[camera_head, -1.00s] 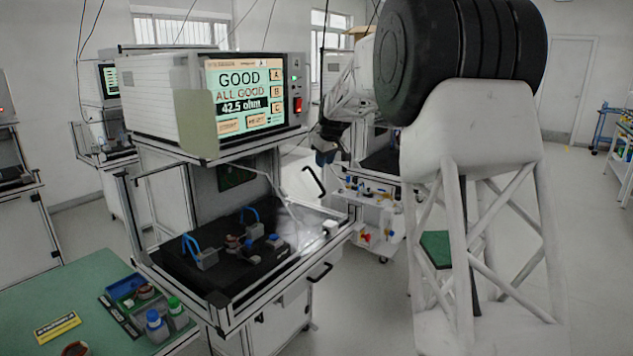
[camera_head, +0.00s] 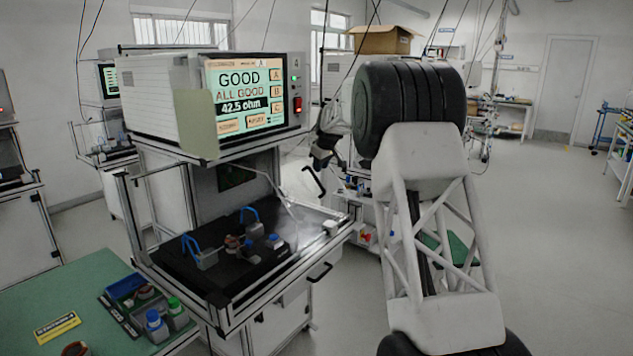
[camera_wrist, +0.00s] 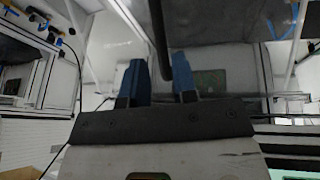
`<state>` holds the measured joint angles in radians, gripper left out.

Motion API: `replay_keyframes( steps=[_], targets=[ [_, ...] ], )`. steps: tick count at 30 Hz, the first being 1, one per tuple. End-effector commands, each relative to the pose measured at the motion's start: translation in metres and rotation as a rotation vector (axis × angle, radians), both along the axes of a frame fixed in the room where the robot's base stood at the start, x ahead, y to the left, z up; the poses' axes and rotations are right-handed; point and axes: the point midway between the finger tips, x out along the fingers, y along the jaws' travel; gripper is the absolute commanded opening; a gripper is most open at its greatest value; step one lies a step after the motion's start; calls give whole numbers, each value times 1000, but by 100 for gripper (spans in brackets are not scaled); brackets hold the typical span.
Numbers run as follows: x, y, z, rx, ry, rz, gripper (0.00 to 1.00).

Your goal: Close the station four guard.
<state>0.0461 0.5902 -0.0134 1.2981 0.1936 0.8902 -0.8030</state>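Station four (camera_head: 236,100) has a tester marked 4, with a screen reading GOOD, above a black work bed (camera_head: 215,275). Its clear guard (camera_head: 290,205) appears raised and tilted, with its black handle (camera_head: 314,181) standing out at the right, above the bed. My gripper (camera_head: 322,158) is just above and beside that handle in the head view, partly dark and small. In the wrist view, the blue fingers of my gripper (camera_wrist: 158,82) are apart. A black bar, seemingly the handle (camera_wrist: 157,40), runs down between them in the picture; contact cannot be told.
Blue-handled clamps (camera_head: 200,255) and small parts sit on the bed. A lower black drawer handle (camera_head: 320,272) is on the station's front. A green table (camera_head: 60,300) with bottles and a parts tray stands at the lower left. Floor is clear at the right.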

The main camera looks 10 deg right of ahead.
Motion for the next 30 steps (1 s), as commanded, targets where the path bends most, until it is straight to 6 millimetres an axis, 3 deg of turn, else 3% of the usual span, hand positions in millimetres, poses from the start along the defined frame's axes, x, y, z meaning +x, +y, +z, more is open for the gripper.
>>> replay_keyframes(
  steps=[8,24,30],
  targets=[
    [3,1,-8,0,1,0,26],
    [24,8,-60,1,2,-1,26],
    [28,10,-70,0,0,-1,26]
  ],
)
